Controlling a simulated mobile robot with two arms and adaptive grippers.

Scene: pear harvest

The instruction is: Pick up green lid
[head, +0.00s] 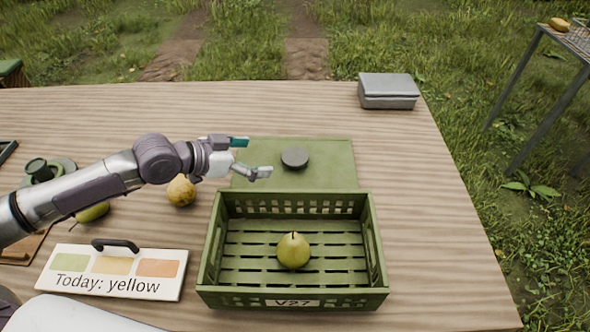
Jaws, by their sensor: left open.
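The green lid (332,170) lies flat on the table behind the crate, with a dark round knob (295,158) in its middle. My left gripper (251,157) comes in from the left, over the lid's left edge. Its two fingers are spread apart, empty, and point right toward the knob; a gap shows between them and the knob. I cannot tell how high the fingers are above the lid. My right gripper is not in view.
The open green crate (292,299) in front of the lid holds one pear (293,251). Left of it are a yellow pear (181,190), a greener pear (93,212) and a "Today: yellow" sign (112,271). A grey box (388,91) stands back right. The table's right side is clear.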

